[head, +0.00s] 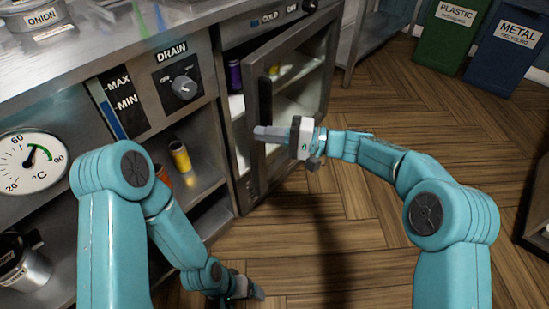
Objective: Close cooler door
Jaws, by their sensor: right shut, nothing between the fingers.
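The cooler door (288,48) is a glass pane in a steel frame and stands ajar from the cooler (228,40). A gap shows along its left side, with shelves and jars behind. A dark vertical handle (265,98) is near the door's left edge. My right gripper (260,132) is shut and empty, in front of the door just below the handle's middle; I cannot tell if it touches. My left gripper (257,292) hangs low over the floor by the counter's base, away from the door; its fingers are too small to read.
The steel counter (110,55) runs along the left, with a drain knob (184,88), a temperature gauge (32,160) and an open shelf holding a yellow jar (180,155). The wooden floor (385,110) right of the door is clear. Green (450,40) and blue (505,50) bins stand at the back right.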

